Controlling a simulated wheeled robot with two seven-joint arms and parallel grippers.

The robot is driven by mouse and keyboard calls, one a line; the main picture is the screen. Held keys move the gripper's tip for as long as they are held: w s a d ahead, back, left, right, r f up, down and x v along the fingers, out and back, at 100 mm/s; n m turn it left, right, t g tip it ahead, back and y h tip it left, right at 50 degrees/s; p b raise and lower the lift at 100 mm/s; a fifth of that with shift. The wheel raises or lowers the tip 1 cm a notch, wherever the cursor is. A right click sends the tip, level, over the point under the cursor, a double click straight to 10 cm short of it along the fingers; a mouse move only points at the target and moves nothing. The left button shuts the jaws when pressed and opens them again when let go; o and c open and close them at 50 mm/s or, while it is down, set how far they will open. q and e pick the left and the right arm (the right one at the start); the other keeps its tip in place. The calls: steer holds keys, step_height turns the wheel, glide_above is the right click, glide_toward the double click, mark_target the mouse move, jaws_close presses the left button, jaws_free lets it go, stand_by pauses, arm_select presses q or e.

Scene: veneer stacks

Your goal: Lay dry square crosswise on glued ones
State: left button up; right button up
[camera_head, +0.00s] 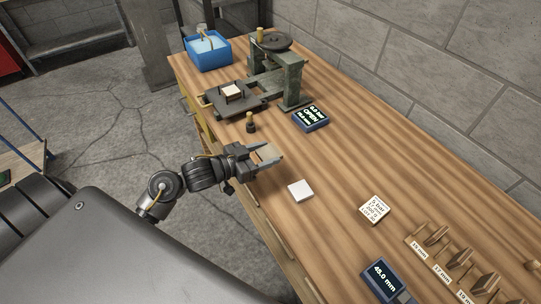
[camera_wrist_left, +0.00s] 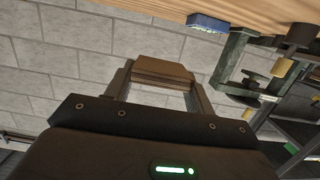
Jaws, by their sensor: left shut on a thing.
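My left gripper (camera_head: 266,155) is shut on a thin tan wooden square (camera_head: 268,153) and holds it over the near edge of the bench. The same square shows between the fingers in the left wrist view (camera_wrist_left: 165,70). A light square stack (camera_head: 231,91) sits on the dark plate of the green press (camera_head: 284,80), to the far side of my gripper; whether its top is glued cannot be told. A white square (camera_head: 300,190) lies on the bench to the right of my left gripper. My right gripper is not in view.
The wooden bench (camera_head: 345,165) has free room around its middle. A blue tub (camera_head: 208,52) stands at the far end. A display (camera_head: 310,118) stands beside the press, another (camera_head: 384,280) at the front. A small brass-topped piece (camera_head: 250,124), a note card (camera_head: 374,209) and labelled wooden holders (camera_head: 459,257) also stand here.

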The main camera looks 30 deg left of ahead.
arm_select(q)
steer(key=s+r, duration=0.3)
steer(key=s, duration=0.5)
steer(key=shift+d+b, duration=0.3)
steer(key=shift+b, duration=0.05)
steer(key=w+d+r, duration=0.2)
steer(key=w+r, duration=0.2)
steer(key=shift+w+d, duration=0.15)
steer(key=shift+w, duration=0.1)
stand_by(0.8)
